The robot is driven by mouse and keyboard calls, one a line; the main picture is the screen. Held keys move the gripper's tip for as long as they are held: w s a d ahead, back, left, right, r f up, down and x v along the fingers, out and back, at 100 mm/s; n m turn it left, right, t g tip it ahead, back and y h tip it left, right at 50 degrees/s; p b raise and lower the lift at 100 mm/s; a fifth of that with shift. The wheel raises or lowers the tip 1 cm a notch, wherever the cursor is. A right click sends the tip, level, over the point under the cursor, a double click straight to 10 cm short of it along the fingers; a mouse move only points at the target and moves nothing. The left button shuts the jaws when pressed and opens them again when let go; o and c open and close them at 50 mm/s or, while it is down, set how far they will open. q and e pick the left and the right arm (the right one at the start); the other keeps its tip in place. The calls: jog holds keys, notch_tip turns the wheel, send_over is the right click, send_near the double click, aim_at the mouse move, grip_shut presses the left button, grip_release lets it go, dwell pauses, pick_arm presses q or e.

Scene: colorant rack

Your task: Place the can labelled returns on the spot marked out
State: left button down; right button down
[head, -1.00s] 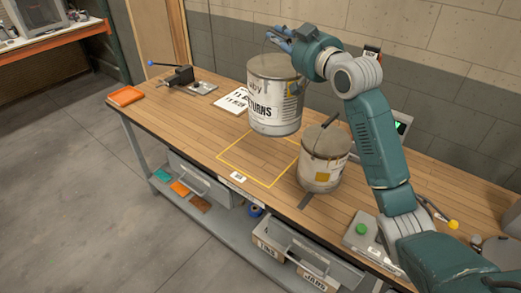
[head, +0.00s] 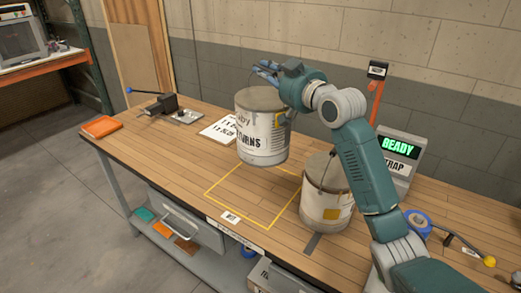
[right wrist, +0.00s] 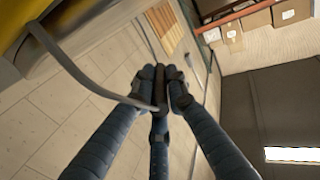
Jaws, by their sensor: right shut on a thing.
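The can labelled returns (head: 262,132) is a grey metal can with a worn white label. It appears to hang upright above the table, over the back part of the marked spot. The marked spot (head: 247,196) is a yellow outline on the wooden top, and its inside looks bare. My right gripper (head: 266,72) is above the can, its fingers closed on the wire handle. In the right wrist view the fingers (right wrist: 165,92) meet around the grey handle (right wrist: 80,72). The gap under the can is hard to judge. My left gripper is out of view.
A second can (head: 325,205) with a yellow patch stands close to the right side of the outline, below my right forearm. A printed sheet (head: 222,129), a black clamp-like tool (head: 165,106) and an orange tray (head: 101,127) lie farther left. A display (head: 398,147) reads READY.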

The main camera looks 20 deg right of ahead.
notch_tip(320, 180, down, 16)
jog(key=p, duration=0.2)
jog(key=shift+s+f, duration=0.15)
jog(key=shift+f, duration=0.1)
jog(key=c, duration=1.7)
grip_release()
jog(key=shift+c, duration=0.2)
